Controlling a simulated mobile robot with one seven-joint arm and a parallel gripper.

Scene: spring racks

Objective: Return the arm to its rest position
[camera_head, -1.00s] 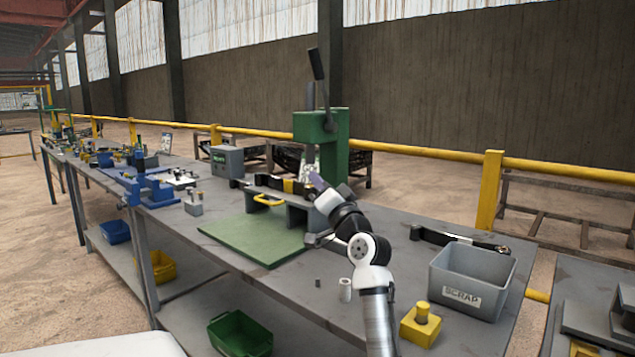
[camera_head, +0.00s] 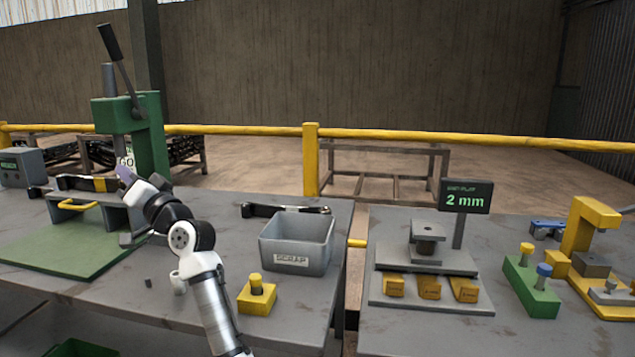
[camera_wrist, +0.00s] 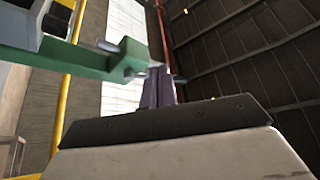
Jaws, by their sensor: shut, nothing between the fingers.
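My arm reaches over the grey workbench (camera_head: 85,285) in the head view, bent toward the green press (camera_head: 152,140). My gripper (camera_head: 124,173) is raised just in front of the press. Its purple fingers (camera_wrist: 159,88) are together in the wrist view, with nothing between them. In that view the fingers point up past a green part of the press (camera_wrist: 95,62). Whether they touch the press cannot be told.
A dark fixture with a yellow handle (camera_head: 78,205) stands left of my arm. A grey scrap bin (camera_head: 297,242) and a yellow block (camera_head: 257,296) stand to its right. A second bench holds a 2 mm sign (camera_head: 466,197) and a green stand (camera_head: 532,285).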

